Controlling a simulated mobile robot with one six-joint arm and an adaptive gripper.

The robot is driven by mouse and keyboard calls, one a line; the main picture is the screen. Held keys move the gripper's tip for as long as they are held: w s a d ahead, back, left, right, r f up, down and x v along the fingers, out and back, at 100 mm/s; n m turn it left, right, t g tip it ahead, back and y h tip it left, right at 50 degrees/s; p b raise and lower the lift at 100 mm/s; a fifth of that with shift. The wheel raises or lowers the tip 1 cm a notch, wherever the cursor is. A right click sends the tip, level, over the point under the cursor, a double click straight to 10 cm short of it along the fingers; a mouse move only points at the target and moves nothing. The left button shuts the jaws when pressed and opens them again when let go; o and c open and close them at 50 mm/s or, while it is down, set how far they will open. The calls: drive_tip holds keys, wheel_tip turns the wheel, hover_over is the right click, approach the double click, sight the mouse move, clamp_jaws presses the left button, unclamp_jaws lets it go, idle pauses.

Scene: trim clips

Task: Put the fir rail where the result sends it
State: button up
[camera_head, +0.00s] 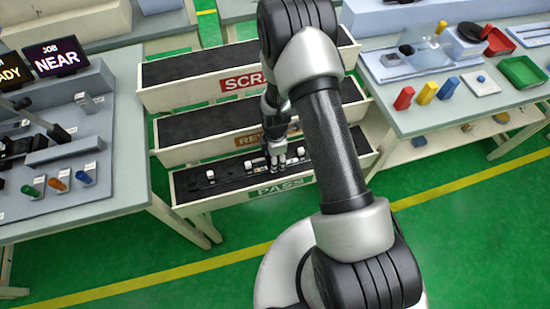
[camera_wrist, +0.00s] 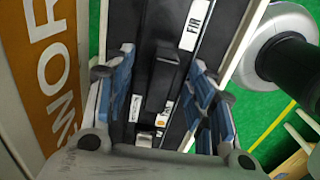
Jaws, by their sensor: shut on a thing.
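The fir rail (camera_wrist: 190,40) is a long dark bar with a white FIR label, between the blue-padded fingers of my gripper (camera_wrist: 163,75) in the wrist view. In the head view the rail (camera_head: 236,178) lies along the PASS tray (camera_head: 190,187), with small white parts on it. My gripper (camera_head: 277,164) reaches down into this tray and is shut on the rail. I cannot tell whether the rail touches the tray floor. The REWORK tray (camera_head: 185,142) and SCRAP tray (camera_head: 165,100) stand behind, with bare black floors where visible.
A left bench (camera_head: 100,190) carries coloured plugs, a fixture and a screen (camera_head: 56,56) reading JOB NEAR; another screen (camera_head: 12,70) is partly cut off. A right bench (camera_head: 425,118) holds coloured blocks and red and green bins (camera_head: 523,72). My arm hides part of the trays.

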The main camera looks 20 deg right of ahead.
drive_tip(key=shift+r, duration=0.1)
drive_tip(key=o, duration=0.8)
drive_tip(key=shift+f, duration=0.2)
drive_tip(key=o, duration=0.5)
